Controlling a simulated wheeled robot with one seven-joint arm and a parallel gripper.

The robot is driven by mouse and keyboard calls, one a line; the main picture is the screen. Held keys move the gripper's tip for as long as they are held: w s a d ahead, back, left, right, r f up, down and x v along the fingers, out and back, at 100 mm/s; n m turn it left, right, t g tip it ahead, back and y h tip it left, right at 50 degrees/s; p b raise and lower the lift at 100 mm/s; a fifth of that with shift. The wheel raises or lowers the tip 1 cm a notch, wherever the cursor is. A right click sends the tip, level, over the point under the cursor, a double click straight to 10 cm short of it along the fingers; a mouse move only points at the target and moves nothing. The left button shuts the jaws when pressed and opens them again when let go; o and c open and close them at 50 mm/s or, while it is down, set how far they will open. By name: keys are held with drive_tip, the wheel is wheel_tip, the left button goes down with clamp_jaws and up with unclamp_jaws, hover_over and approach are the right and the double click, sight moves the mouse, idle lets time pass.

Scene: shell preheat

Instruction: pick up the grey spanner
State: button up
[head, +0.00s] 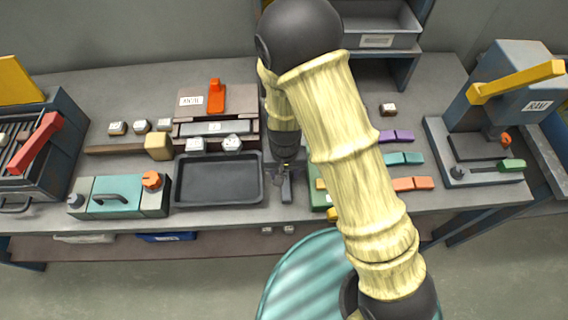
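My gripper (285,170) points down over the workbench, just right of the dark tray. Its fingers are small and partly hidden by my wrist, so I cannot tell whether they are open or shut. A narrow grey piece (287,191) shows right below the fingers, near the bench's front edge. It may be the grey spanner, but it is too small to be sure. I cannot tell whether the fingers touch it. My arm hides part of the bench to the right of it.
A dark tray (218,180) lies left of my gripper. A teal device (118,196) and a toolbox with a red handle (38,143) stand farther left. Purple (396,136), teal (403,159) and orange (411,184) blocks lie right of my arm. A press (510,90) stands at the right.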

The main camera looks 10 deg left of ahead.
sight(284, 173)
drive_tip(key=shift+c, duration=0.4)
clamp_jaws()
drive_tip(key=shift+r, duration=0.1)
wheel_tip(284, 173, up, 10)
drive_tip(key=shift+p, duration=0.4)
idle(0.4)
